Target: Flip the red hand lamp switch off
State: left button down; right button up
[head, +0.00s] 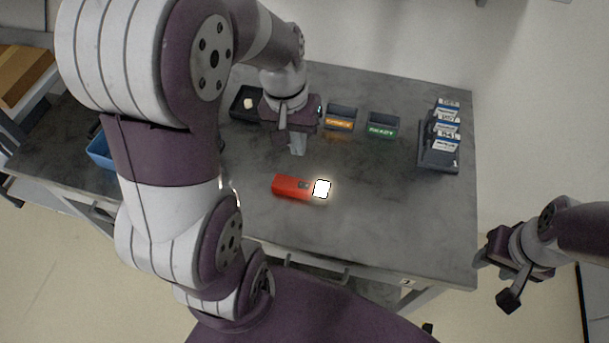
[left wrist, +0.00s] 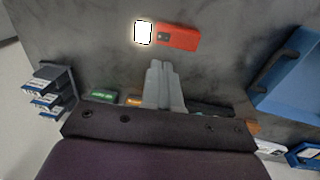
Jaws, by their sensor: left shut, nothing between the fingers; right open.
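The red hand lamp (head: 291,187) lies on the grey table near its front edge. Its lens end (head: 322,189) on the right glows bright white. A small dark switch (head: 303,185) sits on its top beside the lens. In the left wrist view the lamp (left wrist: 181,37) lies beyond my fingertips, with the switch (left wrist: 165,36) and lit lens (left wrist: 143,32) visible. My left gripper (head: 298,151) is shut and empty, above the table behind the lamp and apart from it. My right gripper (head: 492,279) is open and empty, off the table's right side.
An orange-labelled bin (head: 340,117) and a green-labelled bin (head: 383,124) stand at the back. A dark rack (head: 438,158) with several labelled items stands at the right. A black tray (head: 243,103) and a blue bin (head: 97,150) are at the left. The table right of the lamp is clear.

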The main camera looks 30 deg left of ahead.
aim_at(306, 186)
pick_arm(q)
jog(key=f, duration=0.4)
jog(key=d+f, duration=0.1)
jog(key=f, duration=0.7)
jog(key=shift+w+d+b, duration=0.15)
jog(key=shift+d+b, duration=0.05)
jog(key=shift+b, duration=0.2)
jog(key=shift+f, duration=0.15)
